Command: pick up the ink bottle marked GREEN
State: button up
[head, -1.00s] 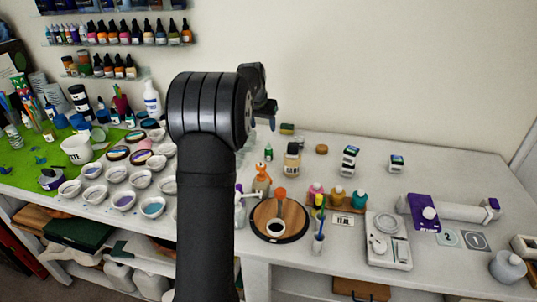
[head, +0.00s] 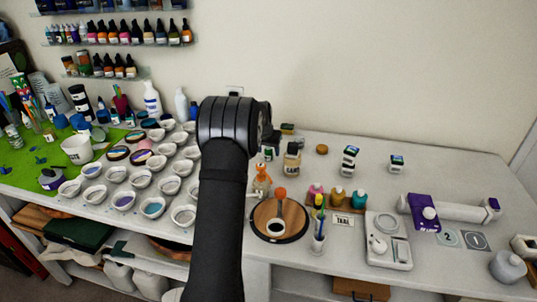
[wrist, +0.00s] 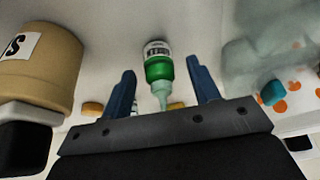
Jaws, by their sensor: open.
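A small bottle with a green body, a pale nozzle and a white label (wrist: 158,70) shows in the wrist view; its label is too small to read. It lines up with the gap between the fingers of my gripper (wrist: 161,76), which is open and empty. The nozzle points toward the gripper's palm. In the head view a small green bottle (head: 268,154) stands just below my wrist, left of a larger tan-labelled bottle (head: 292,160). My arm hides most of the gripper there.
A large tan container (wrist: 40,62) is close on the left in the wrist view. In the head view an orange bottle (head: 262,176) stands nearer the front, and a round wooden board (head: 290,222) lies before it. White cups fill the table left of my arm.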

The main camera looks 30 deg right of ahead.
jog(key=shift+w+d+f, duration=0.15)
jog(key=shift+d+f, duration=0.05)
jog(key=shift+f, duration=0.3)
jog(key=c, duration=1.1)
jog(key=shift+r, duration=0.15)
